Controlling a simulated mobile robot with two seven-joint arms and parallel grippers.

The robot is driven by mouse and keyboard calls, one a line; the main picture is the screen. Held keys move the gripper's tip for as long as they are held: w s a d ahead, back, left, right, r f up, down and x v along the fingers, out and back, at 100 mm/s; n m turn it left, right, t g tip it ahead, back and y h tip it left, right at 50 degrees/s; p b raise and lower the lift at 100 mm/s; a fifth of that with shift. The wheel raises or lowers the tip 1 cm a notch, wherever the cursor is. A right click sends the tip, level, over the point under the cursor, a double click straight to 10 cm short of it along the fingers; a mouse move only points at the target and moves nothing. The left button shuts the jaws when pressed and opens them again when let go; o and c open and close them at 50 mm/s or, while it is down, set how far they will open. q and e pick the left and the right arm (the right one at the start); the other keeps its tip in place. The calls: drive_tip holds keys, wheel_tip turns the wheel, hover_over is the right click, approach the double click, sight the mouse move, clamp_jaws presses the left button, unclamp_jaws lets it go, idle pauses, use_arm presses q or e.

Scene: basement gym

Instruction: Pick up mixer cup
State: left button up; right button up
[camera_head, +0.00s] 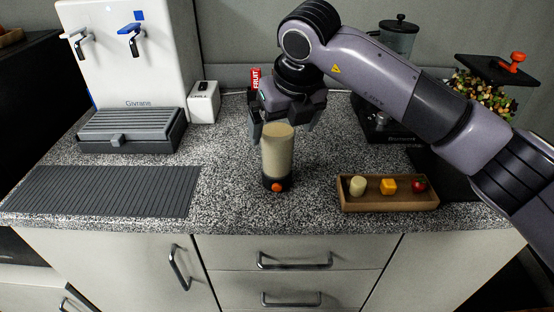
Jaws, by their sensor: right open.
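The mixer cup (277,151) stands upright on the speckled counter, near the middle of the head view. It is a clear cup with a pale cream-coloured content, a dark base and an orange button low on its front. My right gripper (284,125) is open just behind and above the cup, pointing down. Its fingers show on both sides of the cup's upper part; the cup hides part of them, and I cannot tell whether they touch it. My left gripper is not in view.
A wooden tray (390,207) with small food pieces lies to the right. A dark blender (399,38) stands behind my right arm. A white dispenser (135,60), a grey ribbed mat (105,191) and a small white box (203,102) are on the left. Counter around the cup's front is clear.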

sight(277, 156)
drive_tip(key=p+x, duration=0.1)
drive_tip(key=x, duration=0.2)
drive_tip(key=p+x, duration=0.1)
drive_tip(key=x, duration=0.1)
drive_tip(key=shift+w+a+f, duration=0.1)
drive_tip(key=shift+w+f, duration=0.15)
drive_tip(key=shift+w, duration=0.25)
drive_tip(key=shift+w+f, duration=0.2)
drive_tip(key=shift+f, duration=0.3)
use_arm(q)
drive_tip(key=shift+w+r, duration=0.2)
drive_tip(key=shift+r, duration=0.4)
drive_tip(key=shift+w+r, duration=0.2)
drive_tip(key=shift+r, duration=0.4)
use_arm(e)
drive_tip(key=shift+r, duration=0.1)
clamp_jaws()
